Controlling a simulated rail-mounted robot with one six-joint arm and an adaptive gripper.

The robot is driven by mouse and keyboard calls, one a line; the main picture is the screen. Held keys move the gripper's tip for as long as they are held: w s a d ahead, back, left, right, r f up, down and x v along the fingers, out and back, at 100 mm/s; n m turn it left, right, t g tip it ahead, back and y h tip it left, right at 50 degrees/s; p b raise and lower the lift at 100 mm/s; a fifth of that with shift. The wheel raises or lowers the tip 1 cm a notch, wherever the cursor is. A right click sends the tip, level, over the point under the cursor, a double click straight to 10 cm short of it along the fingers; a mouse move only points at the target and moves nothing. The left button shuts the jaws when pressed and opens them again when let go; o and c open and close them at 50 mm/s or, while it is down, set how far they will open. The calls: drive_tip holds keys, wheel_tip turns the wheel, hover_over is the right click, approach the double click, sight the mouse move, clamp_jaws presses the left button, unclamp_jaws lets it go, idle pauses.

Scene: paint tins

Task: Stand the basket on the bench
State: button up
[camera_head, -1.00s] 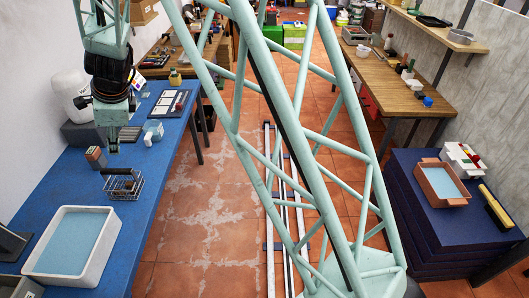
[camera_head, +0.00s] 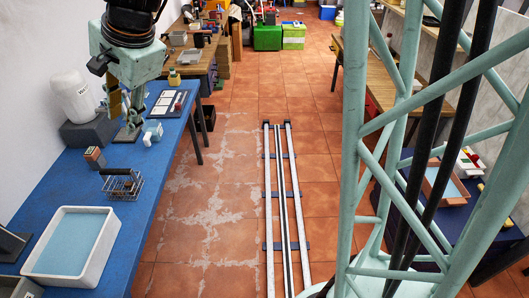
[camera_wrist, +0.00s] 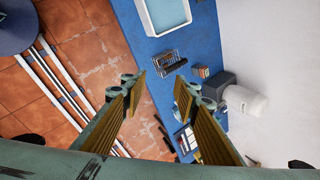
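The basket (camera_head: 122,186) is a small wire basket with a dark handle bar, on the blue bench (camera_head: 130,213) near its right edge. I cannot tell whether it is upright or tipped over. In the wrist view the basket (camera_wrist: 168,60) shows beyond the fingertips, with its dark grip on the lower right side. My gripper (camera_wrist: 160,88) is open and empty, its two yellow-brown fingers well apart. In the head view my gripper (camera_head: 126,108) hangs in the air above the bench, above the basket in the picture and apart from it.
A white tray (camera_head: 104,243) with blue content stands in front of the basket. A small block-like box (camera_head: 94,157) is behind it. A white canister (camera_head: 74,95), a dark block and a pale blue piece (camera_head: 152,132) stand farther back. Floor rails (camera_head: 284,220) run along the aisle.

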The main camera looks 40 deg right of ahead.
drive_tip(key=s+d+r+n+h, duration=0.1)
drive_tip(key=s+d+n, duration=0.3)
drive_tip(key=s, duration=0.8)
drive_tip(key=s+d+r+n+h, duration=0.1)
drive_tip(key=s+d+r+n, duration=0.2)
drive_tip(key=s, duration=1)
drive_tip(key=s+d+r+n+h, duration=0.1)
drive_tip(key=s+d+r+n, duration=0.2)
drive_tip(key=s, duration=1)
drive_tip(key=d+n, duration=0.2)
drive_tip(key=d, duration=0.3)
drive_tip(key=shift+d+n+g, duration=0.25)
drive_tip(key=shift+n+g, duration=0.15)
drive_tip(key=shift+w+r, duration=0.1)
drive_tip(key=shift+r, duration=0.1)
